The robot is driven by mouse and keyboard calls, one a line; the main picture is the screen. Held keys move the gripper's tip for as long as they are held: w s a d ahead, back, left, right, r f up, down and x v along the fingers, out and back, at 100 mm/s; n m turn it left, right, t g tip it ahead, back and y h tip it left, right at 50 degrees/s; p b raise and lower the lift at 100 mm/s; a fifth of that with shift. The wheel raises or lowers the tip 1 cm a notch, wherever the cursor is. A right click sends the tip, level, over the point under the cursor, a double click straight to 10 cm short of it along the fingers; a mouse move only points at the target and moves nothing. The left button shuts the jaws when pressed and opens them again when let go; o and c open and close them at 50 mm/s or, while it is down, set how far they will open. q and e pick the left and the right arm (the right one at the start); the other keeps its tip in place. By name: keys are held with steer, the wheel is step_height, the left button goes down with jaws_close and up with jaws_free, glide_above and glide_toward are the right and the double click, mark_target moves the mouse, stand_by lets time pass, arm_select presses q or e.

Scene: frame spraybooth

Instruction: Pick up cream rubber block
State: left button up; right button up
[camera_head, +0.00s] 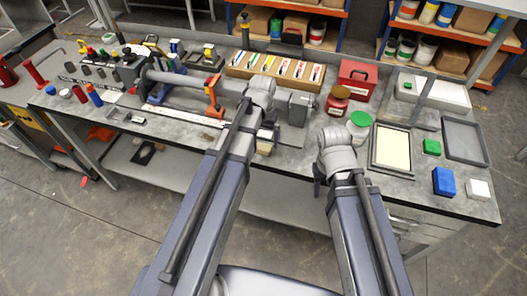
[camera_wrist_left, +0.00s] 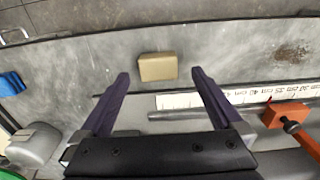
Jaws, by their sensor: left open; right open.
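The cream rubber block (camera_wrist_left: 157,67) lies flat on the grey bench near its front edge. In the left wrist view it sits between the tips of my open left gripper (camera_wrist_left: 160,74), with a gap to each finger. In the head view the block (camera_head: 264,147) is just beside my left arm's wrist, which hides most of that gripper. My right gripper (camera_head: 318,186) is mostly hidden below its wrist, near the bench's front edge; only a dark part of it shows.
A ruler (camera_wrist_left: 180,101) and an orange clamp (camera_wrist_left: 286,116) lie close to the left gripper. A blue block (camera_head: 443,182) and white block (camera_head: 479,188) are further right.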

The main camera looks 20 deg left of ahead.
mark_target(263, 147)
arm_select(q)
step_height(263, 147, down, 4)
steer(key=b, duration=0.3)
steer(key=shift+d, duration=0.1)
steer(key=c, duration=1.4)
steer(key=shift+r, duration=0.15)
step_height(263, 147, up, 10)
steer(key=p, duration=1)
